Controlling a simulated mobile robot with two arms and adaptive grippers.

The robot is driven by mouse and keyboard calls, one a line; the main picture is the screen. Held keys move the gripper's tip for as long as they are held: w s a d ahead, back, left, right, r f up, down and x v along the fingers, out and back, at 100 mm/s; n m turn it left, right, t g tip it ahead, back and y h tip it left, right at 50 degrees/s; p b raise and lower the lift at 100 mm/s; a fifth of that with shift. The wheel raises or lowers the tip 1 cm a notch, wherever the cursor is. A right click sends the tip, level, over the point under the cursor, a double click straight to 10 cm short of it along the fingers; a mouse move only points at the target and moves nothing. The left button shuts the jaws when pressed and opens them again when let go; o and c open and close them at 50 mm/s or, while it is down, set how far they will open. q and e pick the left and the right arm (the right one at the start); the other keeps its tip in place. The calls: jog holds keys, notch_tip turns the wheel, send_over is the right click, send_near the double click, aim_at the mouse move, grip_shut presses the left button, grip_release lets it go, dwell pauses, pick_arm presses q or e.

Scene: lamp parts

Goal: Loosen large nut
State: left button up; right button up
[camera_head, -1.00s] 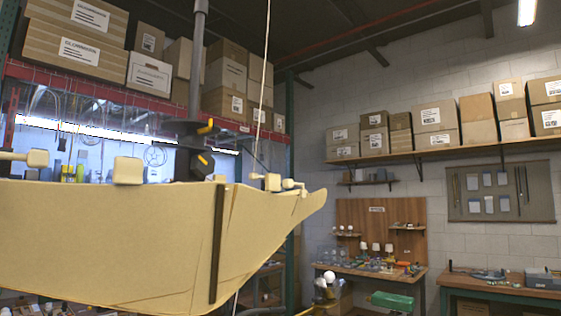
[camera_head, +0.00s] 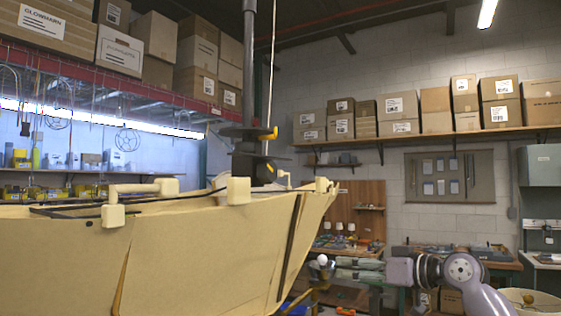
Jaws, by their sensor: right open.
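A large cream lamp-like body (camera_head: 190,250) fills the left and middle of the view. A dark vertical pole (camera_head: 249,60) rises behind it. Dark collars (camera_head: 245,145) with yellow levers sit on the pole just above the body's rim; I cannot tell whether one of these is the large nut. My right gripper (camera_head: 338,269) comes in from the right, to the right of the cream body and below its rim. It looks open and empty, with its fingers pointing left, apart from the collars. My left gripper is not in view.
A thin cord (camera_head: 271,80) hangs beside the pole. Cream knobs and a handle (camera_head: 130,190) stand on the body's rim. A workbench with a wooden backboard (camera_head: 362,210) is behind my right gripper. Shelves with cardboard boxes (camera_head: 402,105) line the walls.

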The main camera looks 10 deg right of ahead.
jog(key=s+a+r+n+g+y+p, duration=0.1)
jog(key=s+a+r+n+y, duration=0.15)
jog(key=s+r, duration=0.7)
jog(key=s+a+r+n+g+y, duration=0.1)
jog(key=s+a+r+n+y, duration=0.2)
jog(key=s+r, duration=0.65)
jog(key=n+h+p, duration=0.1)
jog(key=p, duration=0.3)
send_near(272, 169)
jog(key=p+x, duration=0.4)
jog(key=x, duration=0.4)
jog(key=shift+w+r, duration=0.15)
jog(key=shift+r, duration=0.05)
jog(key=shift+w+a+f, duration=0.1)
jog(key=shift+w+a, duration=0.2)
jog(key=shift+a, duration=0.2)
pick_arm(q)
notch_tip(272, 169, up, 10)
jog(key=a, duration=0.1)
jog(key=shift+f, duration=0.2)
pick_arm(e)
jog(key=shift+d, duration=0.1)
jog(key=shift+c, duration=0.5)
jog(key=c, duration=1.1)
